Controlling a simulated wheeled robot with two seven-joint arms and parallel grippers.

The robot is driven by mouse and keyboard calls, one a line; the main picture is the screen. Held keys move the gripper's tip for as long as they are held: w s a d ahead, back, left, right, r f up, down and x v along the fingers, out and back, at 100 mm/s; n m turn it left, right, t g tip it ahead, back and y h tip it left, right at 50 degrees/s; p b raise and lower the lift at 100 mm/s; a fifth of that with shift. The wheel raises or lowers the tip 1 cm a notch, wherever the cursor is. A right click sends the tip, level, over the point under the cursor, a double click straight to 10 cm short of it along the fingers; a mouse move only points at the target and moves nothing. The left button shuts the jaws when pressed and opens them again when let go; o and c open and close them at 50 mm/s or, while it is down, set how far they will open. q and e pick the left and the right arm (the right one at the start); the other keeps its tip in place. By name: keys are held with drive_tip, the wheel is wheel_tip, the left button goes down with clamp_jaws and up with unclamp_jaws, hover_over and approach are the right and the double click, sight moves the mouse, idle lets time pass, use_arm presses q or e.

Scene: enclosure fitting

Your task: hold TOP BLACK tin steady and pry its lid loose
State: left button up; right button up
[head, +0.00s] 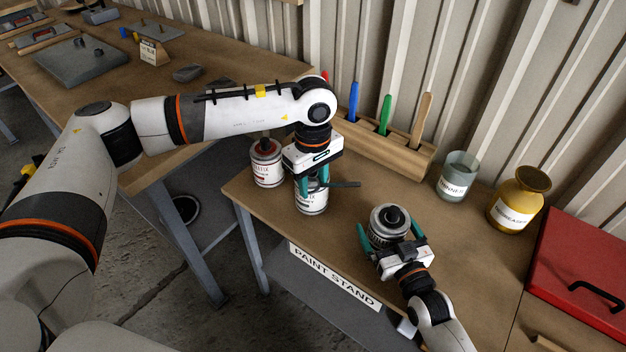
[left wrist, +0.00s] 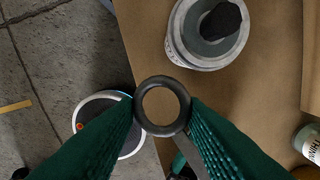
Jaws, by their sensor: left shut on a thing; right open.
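My right gripper (head: 391,234) is open, with a finger on either side of this tin. My left gripper (head: 313,188) points down in front of a white tin (head: 312,204), left of the dark tin. The opener's ring (left wrist: 162,78) shows between the fingertips in the left wrist view. The opener is apart from the dark tin.
A red-topped tin (head: 266,164) stands at left. Behind are a wooden rack (head: 375,150) with coloured handles, a glass jar (head: 457,176) and a yellow jar (head: 516,204). A red box (head: 585,265) lies at right. The stand's middle is fairly clear.

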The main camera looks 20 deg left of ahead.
drive_tip(key=v, duration=1.2)
